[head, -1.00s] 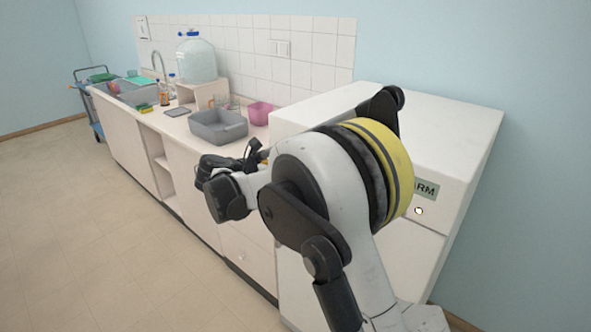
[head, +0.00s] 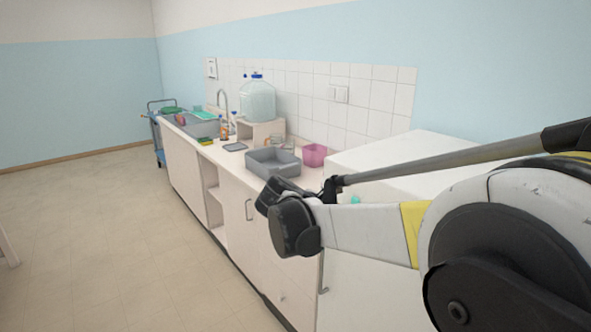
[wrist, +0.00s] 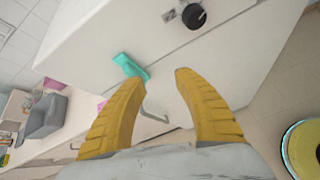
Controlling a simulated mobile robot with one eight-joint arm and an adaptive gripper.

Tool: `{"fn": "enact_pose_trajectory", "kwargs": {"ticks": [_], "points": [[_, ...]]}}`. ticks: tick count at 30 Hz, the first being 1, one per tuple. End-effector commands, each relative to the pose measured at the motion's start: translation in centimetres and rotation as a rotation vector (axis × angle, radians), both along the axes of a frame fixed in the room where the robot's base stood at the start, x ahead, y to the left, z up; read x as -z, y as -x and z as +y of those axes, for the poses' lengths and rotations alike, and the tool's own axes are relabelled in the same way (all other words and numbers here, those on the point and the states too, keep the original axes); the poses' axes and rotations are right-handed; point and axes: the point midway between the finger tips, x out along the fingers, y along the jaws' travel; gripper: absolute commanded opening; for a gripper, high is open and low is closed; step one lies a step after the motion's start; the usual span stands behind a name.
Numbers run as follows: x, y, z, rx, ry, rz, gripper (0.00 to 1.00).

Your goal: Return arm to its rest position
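My gripper (wrist: 160,74) shows in the wrist view as two yellow ribbed fingers standing apart. Nothing is held in the gap between them. The fingers point toward the front of a white cabinet (wrist: 110,30). In the head view my white and black arm is folded across the lower right, in front of the cabinet (head: 385,156). The gripper cannot be made out in the head view.
A teal piece (wrist: 131,66) shows by the left fingertip, near the cabinet front, with a black knob (wrist: 194,16) above. The counter holds a grey basin (head: 273,163), a pink container (head: 314,154) and a water jug (head: 257,100). The floor (head: 130,240) at left is clear.

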Motion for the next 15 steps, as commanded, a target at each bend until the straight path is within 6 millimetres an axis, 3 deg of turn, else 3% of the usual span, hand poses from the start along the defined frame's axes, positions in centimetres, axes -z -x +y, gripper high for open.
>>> {"fn": "enact_pose_trajectory", "kwargs": {"ticks": [1, 6, 15], "points": [[-0.4, 2.2, -1.6, 0.054, -0.099, -0.042, 0.38], [-0.3, 9.5, -4.6, 0.281, -0.478, -0.211, 0.38], [2.5, 22.8, -5.7, 0.803, -1.120, -0.498, 0.38]]}}
